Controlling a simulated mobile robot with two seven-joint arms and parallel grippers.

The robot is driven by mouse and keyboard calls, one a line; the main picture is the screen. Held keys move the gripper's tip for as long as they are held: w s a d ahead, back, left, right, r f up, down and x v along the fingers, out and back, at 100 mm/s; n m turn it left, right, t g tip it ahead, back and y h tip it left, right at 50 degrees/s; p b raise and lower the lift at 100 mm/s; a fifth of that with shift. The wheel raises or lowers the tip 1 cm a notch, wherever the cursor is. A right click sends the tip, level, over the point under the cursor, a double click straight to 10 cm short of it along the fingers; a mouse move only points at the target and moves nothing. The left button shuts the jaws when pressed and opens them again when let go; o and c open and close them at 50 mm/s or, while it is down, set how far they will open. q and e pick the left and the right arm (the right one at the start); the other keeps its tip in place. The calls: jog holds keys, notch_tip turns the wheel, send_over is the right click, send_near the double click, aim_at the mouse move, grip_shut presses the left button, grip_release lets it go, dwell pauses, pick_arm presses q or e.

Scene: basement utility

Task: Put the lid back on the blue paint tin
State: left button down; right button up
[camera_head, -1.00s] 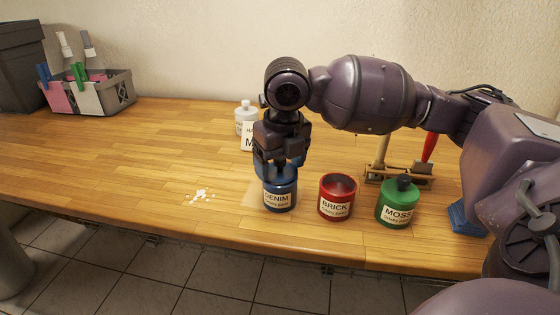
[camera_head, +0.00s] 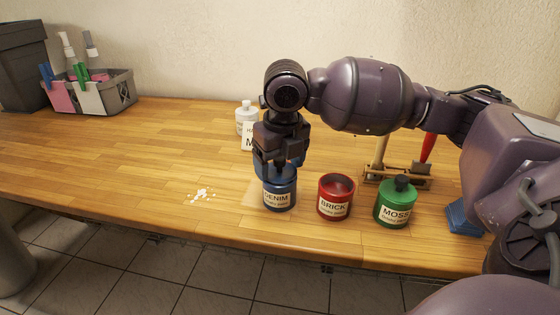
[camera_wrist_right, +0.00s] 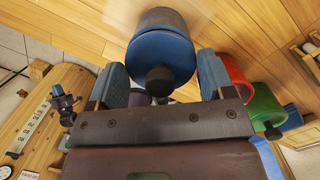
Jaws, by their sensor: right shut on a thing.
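The blue paint tin (camera_head: 280,196), labelled DENIM, stands upright near the front edge of the wooden worktop. My right gripper (camera_head: 278,168) is directly above it, pointing down, with its fingers at the tin's top. In the right wrist view, the round blue lid (camera_wrist_right: 160,58) with a black knob lies between the two fingers of my right gripper (camera_wrist_right: 164,88), at the tin's end. The right gripper is shut on the lid. The lid looks in line with the tin; whether it is fully seated I cannot tell. My left gripper is not in view.
A red BRICK tin (camera_head: 335,198) with an open-looking top stands just right of the blue tin. A green MOSS tin (camera_head: 396,204) with a black knob is farther right. A white bottle (camera_head: 246,114) stands behind the gripper. White spots (camera_head: 200,196) lie left; the worktop there is mostly clear.

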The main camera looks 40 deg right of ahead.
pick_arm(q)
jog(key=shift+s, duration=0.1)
pick_arm(e)
jog(key=o, duration=0.9)
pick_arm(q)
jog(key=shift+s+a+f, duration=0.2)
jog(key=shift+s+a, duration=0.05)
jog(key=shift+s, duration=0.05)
pick_arm(e)
jog(key=shift+r+p, duration=2.8)
jog(key=shift+r, duration=0.7)
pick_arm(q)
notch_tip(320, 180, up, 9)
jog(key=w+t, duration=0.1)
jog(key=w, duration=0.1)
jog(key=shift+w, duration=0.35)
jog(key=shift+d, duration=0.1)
